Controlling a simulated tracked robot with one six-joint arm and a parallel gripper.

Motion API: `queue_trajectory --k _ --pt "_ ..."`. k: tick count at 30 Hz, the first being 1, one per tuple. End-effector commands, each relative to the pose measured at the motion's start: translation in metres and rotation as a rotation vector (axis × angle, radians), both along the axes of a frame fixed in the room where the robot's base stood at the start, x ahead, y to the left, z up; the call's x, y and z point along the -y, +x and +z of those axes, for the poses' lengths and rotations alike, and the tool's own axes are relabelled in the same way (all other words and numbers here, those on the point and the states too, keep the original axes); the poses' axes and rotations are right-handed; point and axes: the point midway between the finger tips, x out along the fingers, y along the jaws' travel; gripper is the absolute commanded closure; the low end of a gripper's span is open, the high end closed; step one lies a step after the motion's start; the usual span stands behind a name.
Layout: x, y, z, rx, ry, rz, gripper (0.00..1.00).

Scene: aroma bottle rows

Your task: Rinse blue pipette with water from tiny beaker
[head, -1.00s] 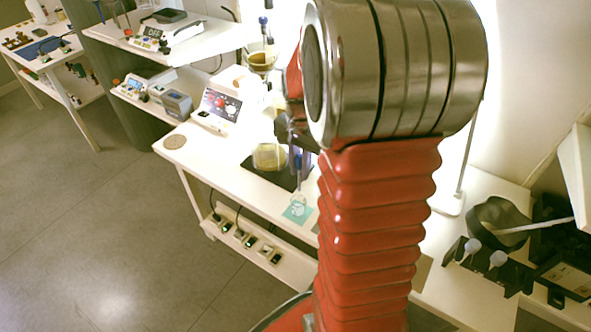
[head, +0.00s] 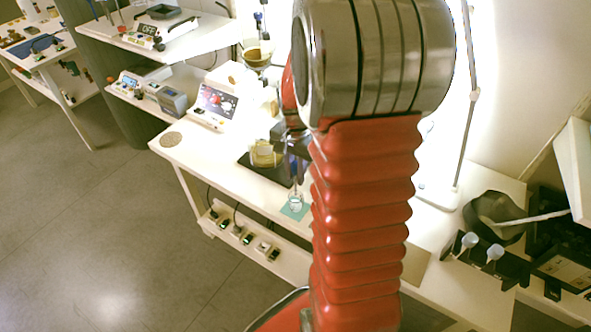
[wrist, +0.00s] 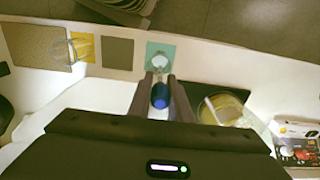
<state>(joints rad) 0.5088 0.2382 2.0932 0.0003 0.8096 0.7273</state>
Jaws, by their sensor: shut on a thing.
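The tiny beaker (head: 296,201) is a small clear vessel on a teal mat (head: 291,212) near the front edge of the bench. It also shows in the wrist view (wrist: 160,61) on the teal mat, just beyond the fingertips. My gripper (wrist: 162,82) is shut on the blue pipette (wrist: 160,95), whose blue bulb shows between the two dark fingers. In the head view my gripper (head: 296,150) is partly hidden by my arm and sits above the beaker. The pipette points down toward the beaker; whether its tip is inside I cannot tell.
A beaker of yellowish liquid (head: 264,154) stands on a dark pad left of my gripper. A device with a screen (head: 214,103) stands farther back. A grey mat (wrist: 118,53) is bare.

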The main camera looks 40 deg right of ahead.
Motion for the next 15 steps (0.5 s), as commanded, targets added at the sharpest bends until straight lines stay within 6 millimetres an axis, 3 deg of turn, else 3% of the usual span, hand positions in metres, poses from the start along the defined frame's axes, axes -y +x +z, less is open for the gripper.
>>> queue_trajectory --k 15 --pt "0.0 0.0 -0.026 -0.001 0.001 0.0 0.88"
